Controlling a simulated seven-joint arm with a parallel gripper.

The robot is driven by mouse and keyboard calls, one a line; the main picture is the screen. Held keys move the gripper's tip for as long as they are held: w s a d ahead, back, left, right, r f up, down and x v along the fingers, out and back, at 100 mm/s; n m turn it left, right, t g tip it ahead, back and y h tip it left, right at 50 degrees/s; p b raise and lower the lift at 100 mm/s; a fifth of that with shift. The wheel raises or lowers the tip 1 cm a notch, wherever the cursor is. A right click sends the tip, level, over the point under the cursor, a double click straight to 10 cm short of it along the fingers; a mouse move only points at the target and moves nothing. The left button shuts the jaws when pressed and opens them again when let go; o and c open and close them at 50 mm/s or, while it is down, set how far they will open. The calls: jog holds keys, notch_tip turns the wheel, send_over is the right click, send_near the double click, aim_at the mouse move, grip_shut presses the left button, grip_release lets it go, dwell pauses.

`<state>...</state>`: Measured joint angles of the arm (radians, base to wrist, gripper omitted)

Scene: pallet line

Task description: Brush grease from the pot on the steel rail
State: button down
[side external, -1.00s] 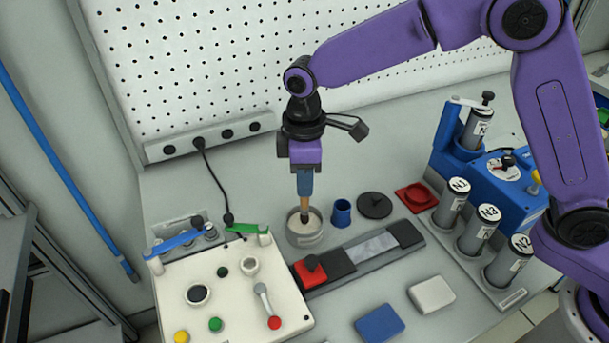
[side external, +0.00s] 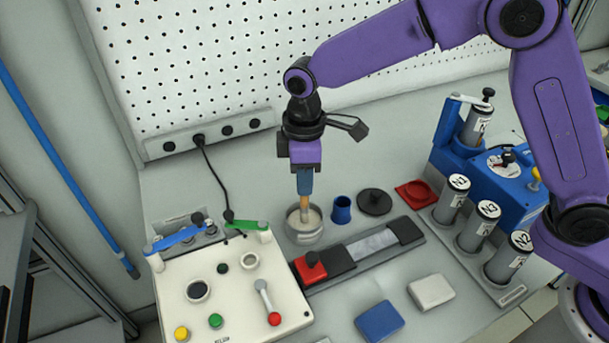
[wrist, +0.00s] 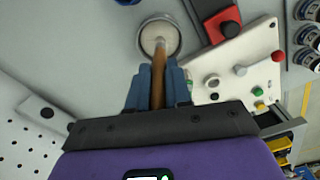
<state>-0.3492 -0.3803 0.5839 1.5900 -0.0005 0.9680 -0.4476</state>
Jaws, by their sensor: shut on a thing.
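My gripper (side external: 305,183) has blue fingers shut on the wooden handle of a brush (side external: 304,203), which points down. The brush also shows in the wrist view (wrist: 158,75), running from between the fingers to the pot. The grease pot (side external: 304,234) is a round grey tub with pale contents; in the wrist view (wrist: 176,45) the brush's end lies over or in its opening. The bristles are hidden, so I cannot tell how deep they are. The steel rail (side external: 370,244) is a bright strip between dark end blocks, to the right of the pot.
A red block with a knob (side external: 310,267) sits at the rail's left end. A blue cup (side external: 341,209) and black lid (side external: 374,203) stand right of the pot. A white control panel (side external: 235,295) is front left. Labelled cylinders (side external: 480,229) stand right. Blue (side external: 380,321) and white (side external: 432,291) pads lie in front.

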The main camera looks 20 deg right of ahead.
jog(key=shift+r, duration=3.5)
